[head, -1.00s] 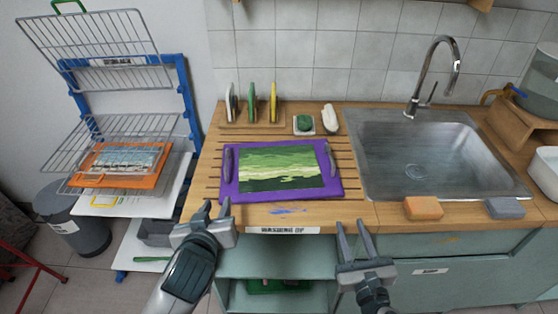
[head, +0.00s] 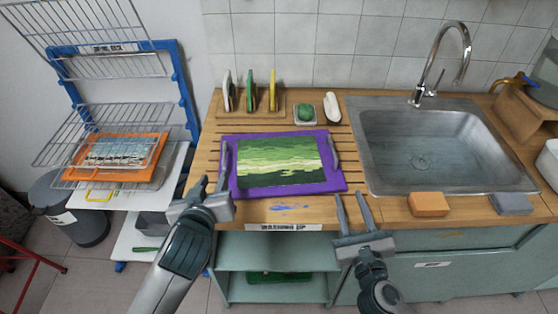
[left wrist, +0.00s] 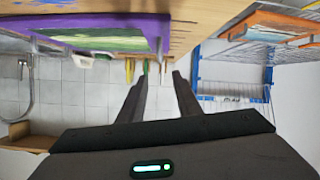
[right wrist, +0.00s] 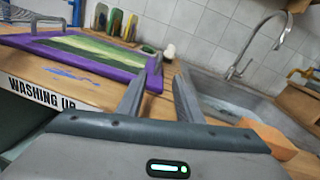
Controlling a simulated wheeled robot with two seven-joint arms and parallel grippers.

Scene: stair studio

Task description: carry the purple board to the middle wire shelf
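The purple board (head: 283,190), with a green landscape picture and a grey handle at each side, lies flat on the slatted wooden counter; it also shows in the left wrist view (left wrist: 150,28) and right wrist view (right wrist: 115,72). My left gripper (head: 208,186) is open and empty by the board's left front corner, near the left handle. My right gripper (head: 354,200) is open and empty by the right front corner, below the right handle. Neither visibly touches a handle. The wire rack at the left has a middle wire shelf (head: 75,150), with an orange board (head: 160,150) seen at its level.
Sponges in a holder (head: 280,108), a green soap (head: 306,112) and a white item (head: 332,107) stand behind the board. The sink (head: 440,160) is at the right, with an orange sponge (head: 428,204) on its front edge. A bin (head: 80,220) stands below the rack.

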